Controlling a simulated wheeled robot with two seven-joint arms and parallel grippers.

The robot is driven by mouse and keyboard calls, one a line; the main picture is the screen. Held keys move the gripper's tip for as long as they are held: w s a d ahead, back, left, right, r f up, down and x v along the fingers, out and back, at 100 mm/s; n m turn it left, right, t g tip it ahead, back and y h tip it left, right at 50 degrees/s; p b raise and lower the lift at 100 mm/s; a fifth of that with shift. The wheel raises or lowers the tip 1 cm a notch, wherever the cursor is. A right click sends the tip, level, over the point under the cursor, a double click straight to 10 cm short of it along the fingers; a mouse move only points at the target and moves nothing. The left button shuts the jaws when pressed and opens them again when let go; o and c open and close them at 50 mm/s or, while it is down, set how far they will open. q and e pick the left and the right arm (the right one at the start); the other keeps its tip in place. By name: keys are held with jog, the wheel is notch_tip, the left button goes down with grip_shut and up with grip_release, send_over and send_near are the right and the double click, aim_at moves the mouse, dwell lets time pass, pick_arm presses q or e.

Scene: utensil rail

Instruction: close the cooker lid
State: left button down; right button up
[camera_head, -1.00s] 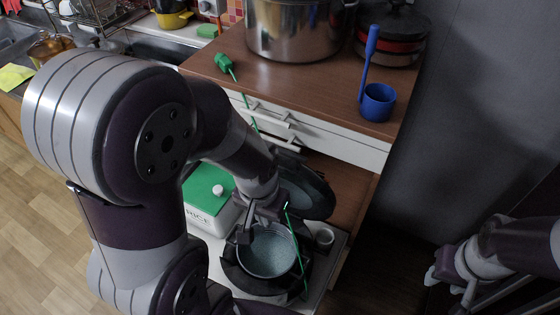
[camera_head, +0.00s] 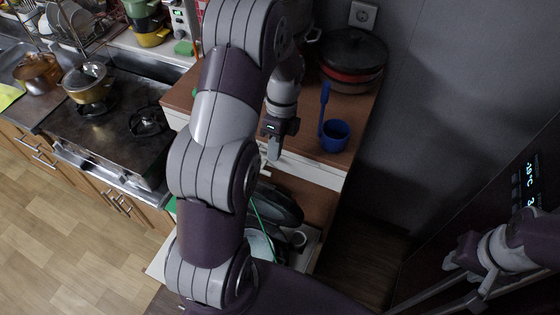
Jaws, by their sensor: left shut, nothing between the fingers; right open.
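The cooker's dark round lid (camera_head: 281,207) stands raised and tilted at the back of the cooker, in the shelf space below the counter. The cooker's pale inner pot (camera_head: 260,247) is open, and my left arm hides much of it. My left gripper (camera_head: 274,152) is shut and empty, pointing down in front of the white drawer front, above and apart from the lid. My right gripper (camera_head: 468,274) is open and empty at the lower right, far from the cooker.
A blue scoop (camera_head: 335,137) with an upright handle stands on the brown counter. A black-and-red pot (camera_head: 351,62) stands behind it. A thin green stick (camera_head: 262,229) crosses near the cooker. A dark appliance with a lit display (camera_head: 531,182) is at right.

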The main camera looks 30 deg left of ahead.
pick_arm(q)
notch_tip(320, 180, down, 2)
jog(key=b, duration=0.1)
jog(key=p, duration=0.3)
send_near(263, 199)
jog(key=shift+w+d+f, duration=0.25)
jog(key=shift+w+f, duration=0.05)
jog(key=shift+f, duration=0.25)
jog(key=shift+w+d+f, duration=0.25)
jog(key=shift+w+f, duration=0.05)
jog(key=shift+f, duration=0.2)
jog(key=shift+s+f, duration=0.2)
jog(key=shift+f, duration=0.2)
jog(key=shift+w, duration=0.15)
pick_arm(e)
jog(key=shift+w+d+r, duration=0.1)
jog(key=shift+w+r, duration=0.3)
jog(key=shift+w, duration=0.05)
pick_arm(q)
jog(key=shift+f, duration=0.1)
pick_arm(e)
jog(key=shift+s+f, duration=0.1)
